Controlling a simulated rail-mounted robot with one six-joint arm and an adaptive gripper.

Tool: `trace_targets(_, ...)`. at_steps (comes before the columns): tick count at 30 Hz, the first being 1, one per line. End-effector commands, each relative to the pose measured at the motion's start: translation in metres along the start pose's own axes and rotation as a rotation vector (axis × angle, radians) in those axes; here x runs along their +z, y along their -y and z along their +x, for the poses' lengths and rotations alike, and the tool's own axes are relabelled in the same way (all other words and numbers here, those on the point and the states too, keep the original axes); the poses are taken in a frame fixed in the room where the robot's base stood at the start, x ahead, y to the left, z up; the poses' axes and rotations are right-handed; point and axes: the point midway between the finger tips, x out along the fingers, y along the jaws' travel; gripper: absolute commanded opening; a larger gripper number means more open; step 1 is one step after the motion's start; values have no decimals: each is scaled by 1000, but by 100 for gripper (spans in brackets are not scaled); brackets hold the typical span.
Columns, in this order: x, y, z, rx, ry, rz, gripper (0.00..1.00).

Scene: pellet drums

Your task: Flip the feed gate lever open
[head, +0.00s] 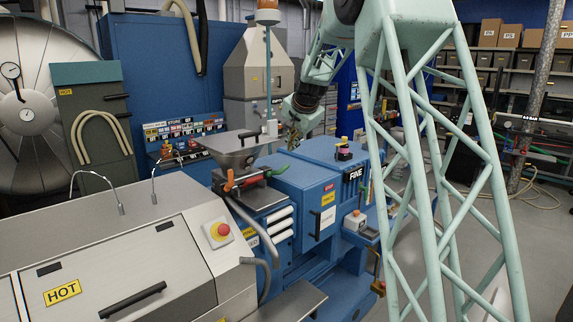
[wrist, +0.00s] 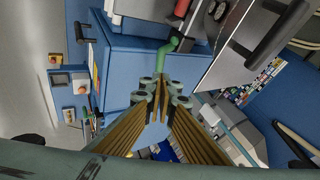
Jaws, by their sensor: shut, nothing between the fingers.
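The feed hopper (head: 238,150) is a grey metal funnel on the blue machine. Beneath it are an orange-red handle (head: 228,182) and a green bar (head: 272,171). In the wrist view a red handle (wrist: 181,9) shows at the top edge, and a bent green bar (wrist: 167,52) lies just beyond my fingers. I cannot tell for certain which of these is the feed gate lever. My gripper (head: 292,141) is above the blue machine, to the right of the hopper. In the wrist view my gripper (wrist: 160,88) is shut and empty, its tips partly overlapping the bar's near end.
The blue cabinet marked FINE (head: 318,180) stands below my gripper. A signal mast with an orange lamp (head: 267,12) rises behind the hopper. A grey housing marked HOT (head: 140,265) fills the lower left. A knob box (head: 344,152) sits on the cabinet top.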

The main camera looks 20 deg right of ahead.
Motion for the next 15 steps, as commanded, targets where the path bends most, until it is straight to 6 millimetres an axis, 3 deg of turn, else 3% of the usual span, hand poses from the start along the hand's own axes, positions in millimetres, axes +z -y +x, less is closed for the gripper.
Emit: trace_targets(15, 1, 0, 8, 1, 2, 0, 0)
